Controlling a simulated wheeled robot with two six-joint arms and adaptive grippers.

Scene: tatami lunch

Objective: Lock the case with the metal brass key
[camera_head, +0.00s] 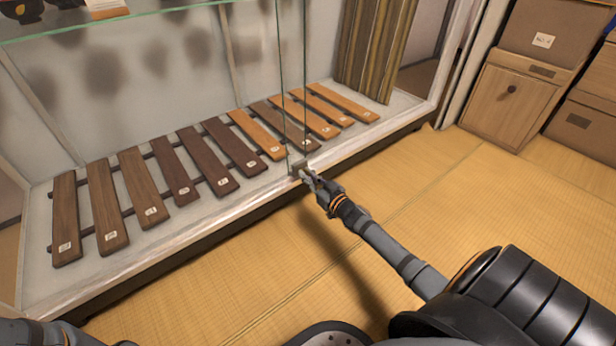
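The case (190,227) is a glass display case with a pale frame and a dark base. A small metal lock piece (298,168) sits at its lower front edge, where two vertical glass edges meet the frame. My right gripper (308,174) is at this lock piece, with its fingertips touching or very near it. The brass key cannot be made out; the fingertips are too small to show what is between them. Part of my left arm shows at the bottom left, but its gripper is out of view.
Inside the case lie several wooden slats (180,178) with small labels, below a glass shelf (120,19). Wooden cabinets (512,100) stand at the upper right. The tatami floor (490,215) in front of the case is clear.

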